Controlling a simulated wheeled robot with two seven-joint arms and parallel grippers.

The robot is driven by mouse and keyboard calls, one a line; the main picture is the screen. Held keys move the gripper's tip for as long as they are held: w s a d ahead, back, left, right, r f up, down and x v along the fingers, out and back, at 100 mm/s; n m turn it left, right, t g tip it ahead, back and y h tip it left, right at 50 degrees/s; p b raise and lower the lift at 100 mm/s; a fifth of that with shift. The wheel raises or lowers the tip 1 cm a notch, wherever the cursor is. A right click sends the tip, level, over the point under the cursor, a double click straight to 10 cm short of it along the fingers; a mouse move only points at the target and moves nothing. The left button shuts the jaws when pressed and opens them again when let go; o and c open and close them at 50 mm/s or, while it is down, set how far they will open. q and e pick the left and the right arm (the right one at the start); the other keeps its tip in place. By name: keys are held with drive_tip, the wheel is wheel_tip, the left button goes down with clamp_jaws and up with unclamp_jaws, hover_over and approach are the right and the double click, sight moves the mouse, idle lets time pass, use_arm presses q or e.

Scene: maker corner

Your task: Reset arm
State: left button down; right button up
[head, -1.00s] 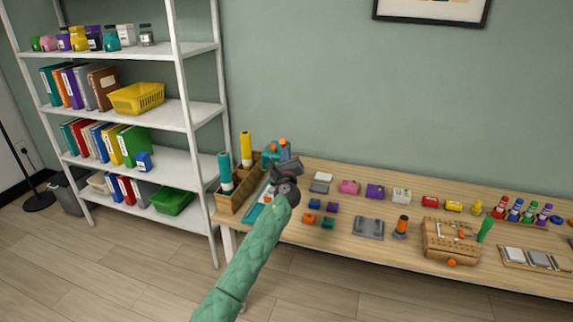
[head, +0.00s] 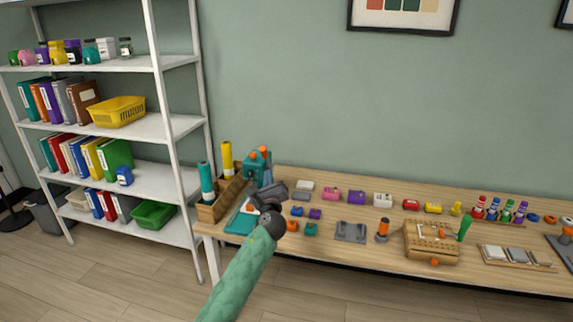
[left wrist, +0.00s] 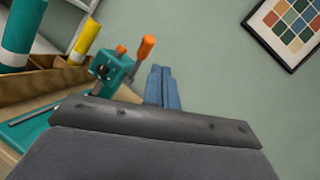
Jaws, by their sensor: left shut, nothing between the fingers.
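My left gripper (head: 270,188) is at the end of my green-sleeved arm, above the left end of the wooden table (head: 330,255). It is shut and empty. In the left wrist view its blue-grey fingers (left wrist: 162,88) are together. A teal device with orange knobs (head: 257,165) stands just behind the gripper; it also shows in the left wrist view (left wrist: 113,68). The gripper and wrist partly hide the teal base plate (head: 241,222). My right gripper does not show.
A wooden box (head: 208,213) with teal and yellow rolls stands left of the gripper. A white shelf unit (head: 175,127) is further left. Several small blocks, a grey holder (head: 350,232) and a wooden pegboard box (head: 430,252) lie to the right. The air above the table is clear.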

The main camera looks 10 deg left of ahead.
use_arm(q)
drive_tip(key=s+f+n+g+h, duration=0.15)
drive_tip(key=f+n+g, duration=0.25)
drive_tip(key=f+n, duration=0.55)
drive_tip(key=s+f+n+g+h, duration=0.1)
drive_tip(key=s+f+n+g, duration=0.15)
drive_tip(key=f+n, duration=0.65)
drive_tip(key=s+d+f+n+g+h, duration=0.2)
drive_tip(key=s+d+f+n+g, duration=0.1)
drive_tip(key=s+f, duration=0.7)
drive_tip(key=s+d+f+n+g+h, duration=0.2)
drive_tip(key=s+d+f+n+g, duration=0.15)
drive_tip(key=s+f, duration=0.6)
drive_tip(key=s+f+g, duration=0.2)
drive_tip(key=s+f, duration=0.5)
drive_tip(key=s, duration=0.5)
drive_tip(key=s+d+f+g, duration=0.1)
drive_tip(key=s+f, duration=0.7)
drive_tip(key=s, duration=0.4)
drive_tip(key=s+f+g, duration=0.2)
drive_tip(key=s+f, duration=0.5)
drive_tip(key=s, duration=0.5)
drive_tip(key=shift+d+f+g, duration=0.2)
drive_tip(key=shift+d+g, duration=0.1)
drive_tip(key=shift+d, duration=0.05)
drive_tip(key=shift+h, duration=0.25)
